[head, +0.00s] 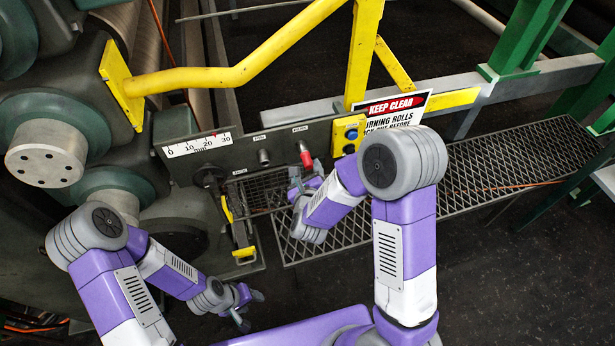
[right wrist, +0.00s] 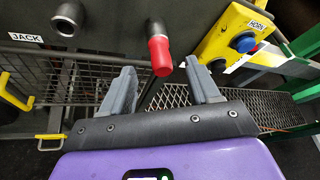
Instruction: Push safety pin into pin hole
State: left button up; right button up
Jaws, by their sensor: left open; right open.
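The safety pin seems to be the red-handled piece (head: 305,155) on the dark machine panel. In the right wrist view its red grip (right wrist: 159,55) sits on a grey shaft that meets the panel. My right gripper (head: 305,172) is open in front of the red grip. In its wrist view the fingers (right wrist: 160,72) stand either side of the lower end of the red grip, apart from it. A grey round stub (head: 264,157) is left of it. I cannot tell which part is the pin hole. My left gripper (head: 250,308) is open and empty, low over the floor.
A yellow button box (head: 347,134) with a blue button is right of the pin. A yellow rail (head: 215,78) and post rise above the panel. A yellow-handled jack lever (head: 243,252) stands at left. A mesh walkway (head: 480,180) runs right; dark floor is open in front.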

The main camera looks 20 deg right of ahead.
aim_at(307, 166)
jog(key=shift+x, duration=1.9)
grip_shut()
